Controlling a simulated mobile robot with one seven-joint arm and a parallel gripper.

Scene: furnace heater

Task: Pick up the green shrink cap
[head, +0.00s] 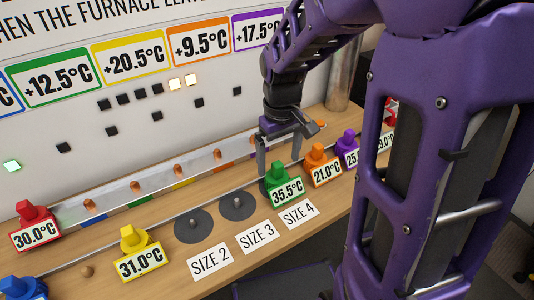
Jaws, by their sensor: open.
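A green piece (284,180) with a white "35.5°C" label stands on the wooden shelf, right of centre; I take it for the green shrink cap. My gripper (279,163) points down over it, its two grey fingers apart. The left finger comes down near the left side of the green top, and the right finger is near its back right. Nothing shows held between them. I cannot tell whether the fingers are around the green piece or just behind it.
An orange piece (321,167) and a purple one (347,147) stand close on the right. Dark discs (193,226) with pegs lie to the left. Yellow (138,254) and red (35,226) pieces stand farther left. A metal rail (150,192) runs behind.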

